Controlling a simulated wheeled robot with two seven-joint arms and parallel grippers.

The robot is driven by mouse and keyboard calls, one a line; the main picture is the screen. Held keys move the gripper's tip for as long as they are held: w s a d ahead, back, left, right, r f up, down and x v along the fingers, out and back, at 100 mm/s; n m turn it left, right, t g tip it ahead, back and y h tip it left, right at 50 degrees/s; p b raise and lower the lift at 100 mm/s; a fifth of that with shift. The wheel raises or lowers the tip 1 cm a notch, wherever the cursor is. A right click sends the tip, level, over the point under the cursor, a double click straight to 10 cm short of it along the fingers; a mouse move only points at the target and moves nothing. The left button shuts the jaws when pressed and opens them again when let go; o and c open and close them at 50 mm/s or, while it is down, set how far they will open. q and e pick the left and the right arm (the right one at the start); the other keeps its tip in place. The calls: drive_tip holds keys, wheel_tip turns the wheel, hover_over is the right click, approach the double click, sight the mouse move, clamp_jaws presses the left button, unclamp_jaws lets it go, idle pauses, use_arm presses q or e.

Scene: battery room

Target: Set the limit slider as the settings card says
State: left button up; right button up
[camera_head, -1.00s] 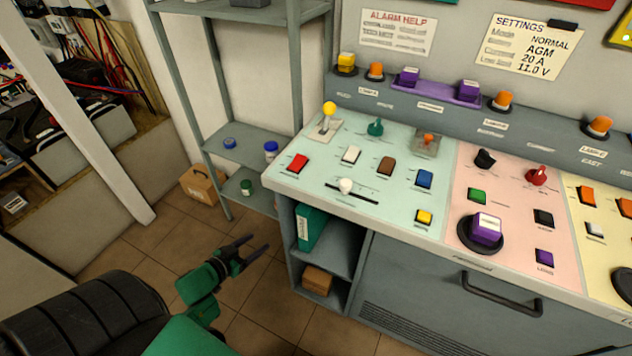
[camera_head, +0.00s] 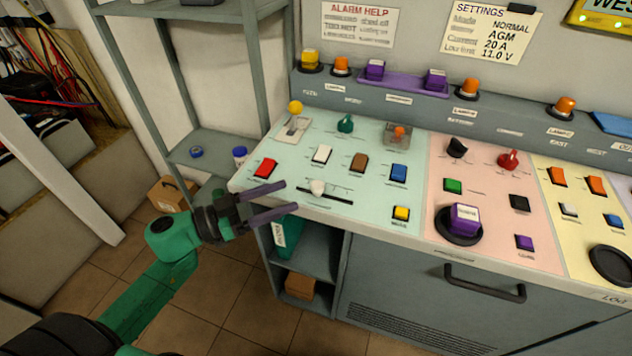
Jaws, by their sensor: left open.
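The limit slider appears to be the white knob (camera_head: 318,187) near the left end of a black horizontal slot (camera_head: 335,196) on the pale green panel; its label is too small to read. The settings card (camera_head: 492,32) on the wall reads Normal, AGM, 20 A and, beside a line that looks like "Low limit", 11.0 V. My left gripper (camera_head: 277,200) is open and empty, its fingers pointing right at the panel's front left edge, left of the white knob and apart from it. My right gripper is not in view.
A red switch (camera_head: 265,168) is just above my left fingers. White (camera_head: 322,154), brown (camera_head: 359,162) and blue (camera_head: 398,172) switches and a yellow button (camera_head: 401,213) surround the slot. A yellow-tipped lever (camera_head: 295,108) stands behind. A shelf rack (camera_head: 182,100) stands left.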

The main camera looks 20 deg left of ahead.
sight(312, 187)
use_arm(q)
drive_tip(key=x, duration=0.8)
drive_tip(key=shift+w+d+p, duration=0.25)
drive_tip(key=shift+w+p, duration=0.05)
drive_tip(key=shift+p, duration=0.1)
drive_tip(key=shift+f, duration=0.1)
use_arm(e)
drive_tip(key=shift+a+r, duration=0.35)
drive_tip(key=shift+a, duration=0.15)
use_arm(q)
drive_tip(key=shift+c, duration=0.3)
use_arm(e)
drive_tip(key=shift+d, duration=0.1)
use_arm(q)
clamp_jaws()
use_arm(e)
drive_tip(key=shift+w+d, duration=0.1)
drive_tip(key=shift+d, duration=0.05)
